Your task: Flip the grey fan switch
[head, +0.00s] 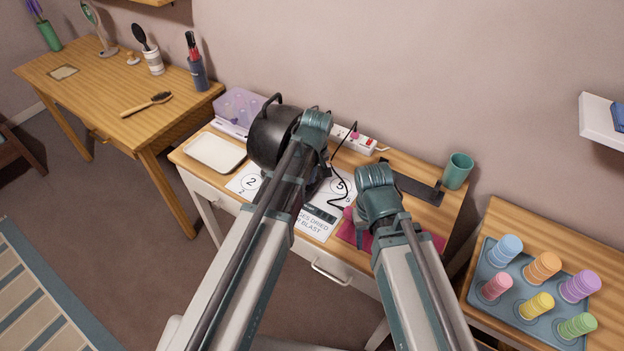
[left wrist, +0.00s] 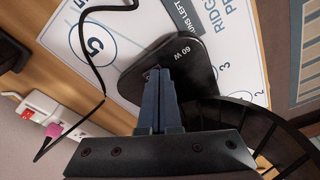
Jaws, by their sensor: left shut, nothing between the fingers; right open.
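The black fan (head: 270,138), with a round drum and a handle on top, stands on the middle desk in the head view. In the left wrist view its dark base (left wrist: 195,72), marked "60 W", and part of its ribbed cage (left wrist: 265,130) show. My left gripper (left wrist: 158,78) is shut and empty, its fingertips over or against the base beside the marking; contact is unclear. The grey switch is not clearly visible; the fingers may hide it. In the head view my left arm covers part of the fan. My right gripper (head: 357,232) is open, above the desk's right part.
A printed sheet (head: 318,222) with numbered circles lies under the fan. A black cord (left wrist: 84,100) runs to a white power strip (head: 366,141) with a pink plug. A white tray (head: 213,151) is left, a green cup (head: 457,170) right, a pink mat (head: 431,240) in front.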

